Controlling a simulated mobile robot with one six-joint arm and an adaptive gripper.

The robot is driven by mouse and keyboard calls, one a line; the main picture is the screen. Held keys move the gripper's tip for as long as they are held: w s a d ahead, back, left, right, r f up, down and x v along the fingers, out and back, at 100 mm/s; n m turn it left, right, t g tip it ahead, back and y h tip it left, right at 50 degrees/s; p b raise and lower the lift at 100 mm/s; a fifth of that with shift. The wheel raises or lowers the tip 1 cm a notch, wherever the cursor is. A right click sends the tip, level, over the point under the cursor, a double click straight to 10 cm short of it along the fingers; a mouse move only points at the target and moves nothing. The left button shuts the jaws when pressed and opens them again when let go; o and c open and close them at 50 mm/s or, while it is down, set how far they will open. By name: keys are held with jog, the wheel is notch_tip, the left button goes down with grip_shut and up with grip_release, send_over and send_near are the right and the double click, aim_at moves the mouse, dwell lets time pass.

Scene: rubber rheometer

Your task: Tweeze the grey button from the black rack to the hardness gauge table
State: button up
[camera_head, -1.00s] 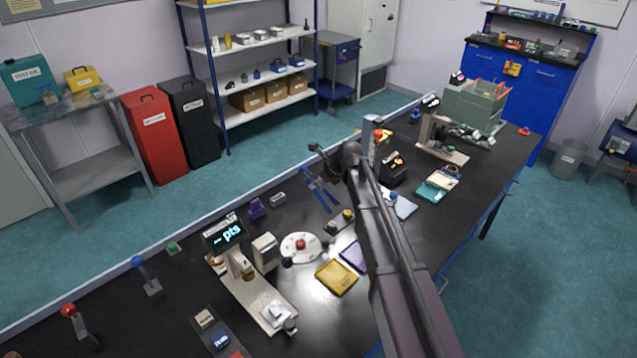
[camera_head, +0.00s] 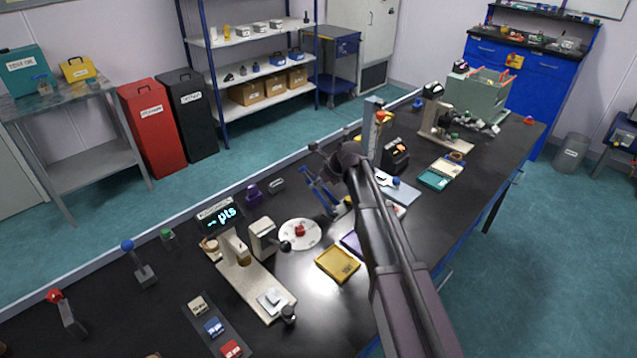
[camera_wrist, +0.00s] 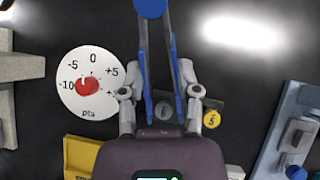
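My gripper (camera_head: 332,165) is shut on blue tweezers (camera_head: 320,190), which hang down from it over the bench. In the wrist view the tweezers (camera_wrist: 174,60) have a round blue end at the top and two spread legs. The grey button (camera_wrist: 163,109) shows between the legs, marked with a digit; contact cannot be told. A yellow button (camera_wrist: 211,118) sits to its right. The black rack is mostly hidden behind the gripper and tweezers. A cream stand with a lit "-- pts" display (camera_head: 219,216), apparently the hardness gauge, is at left, with a pale plate (camera_head: 270,299) on its base.
A white dial with a red knob (camera_head: 300,232) and a yellow tray (camera_head: 338,264) lie left of my arm. A grey-blue board with a blue knob (camera_head: 397,188) lies right. A strip of coloured blocks (camera_head: 214,328) is at the front. Bare black bench shows between them.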

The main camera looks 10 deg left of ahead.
jog(key=shift+f, duration=0.3)
grip_shut()
notch_tip(320, 180, up, 12)
jog(key=p, duration=1.1)
jog(key=shift+p, duration=0.35)
notch_tip(320, 180, down, 2)
jog(key=shift+f+b, duration=0.25)
jog(key=shift+b, duration=1)
jog(key=shift+w+d, duration=0.1)
jog(key=shift+d, duration=0.05)
